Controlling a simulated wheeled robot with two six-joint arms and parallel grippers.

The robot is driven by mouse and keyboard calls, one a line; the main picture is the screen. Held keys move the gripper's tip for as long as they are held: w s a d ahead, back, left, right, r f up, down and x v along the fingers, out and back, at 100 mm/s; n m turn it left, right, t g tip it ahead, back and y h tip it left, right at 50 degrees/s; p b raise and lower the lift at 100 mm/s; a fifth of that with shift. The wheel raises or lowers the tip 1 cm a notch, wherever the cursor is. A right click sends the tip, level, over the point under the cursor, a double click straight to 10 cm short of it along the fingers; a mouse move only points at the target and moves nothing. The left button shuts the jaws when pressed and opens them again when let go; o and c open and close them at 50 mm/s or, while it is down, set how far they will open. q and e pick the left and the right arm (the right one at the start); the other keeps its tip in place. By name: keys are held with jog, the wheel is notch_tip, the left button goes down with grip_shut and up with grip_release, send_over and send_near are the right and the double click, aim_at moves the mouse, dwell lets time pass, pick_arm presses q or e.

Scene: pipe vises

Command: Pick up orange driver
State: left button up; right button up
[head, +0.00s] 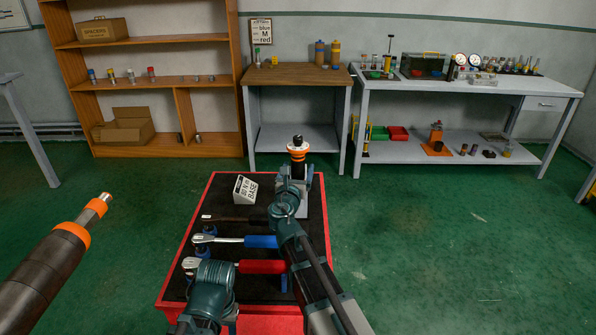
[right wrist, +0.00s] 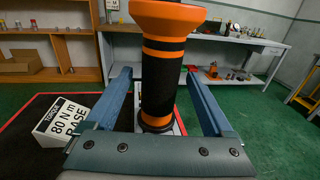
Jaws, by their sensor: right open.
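The orange driver (right wrist: 163,75) stands upright, black with orange bands and a flared orange top, in the right wrist view. In the head view its orange top (head: 298,148) shows at the far end of the red-rimmed cart (head: 325,215). My right gripper (right wrist: 158,75) is open, its two blue fingers on either side of the driver. A gap shows on both sides, so the fingers look apart from it. In the head view my right gripper (head: 297,178) is partly hidden by its own arm. My left gripper cannot be made out.
A "80 N m BASE" sign (head: 245,190) stands left of my right gripper. Wrenches with blue (head: 261,241) and red (head: 262,266) handles lie nearer on the cart. A thick tube with orange collar (head: 72,233) juts in from the left. A wooden-topped bench (head: 298,76) stands beyond.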

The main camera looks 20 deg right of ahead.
jog(key=shift+w+d, duration=0.15)
jog(key=shift+w, duration=0.3)
jog(key=shift+s, duration=0.1)
grip_shut()
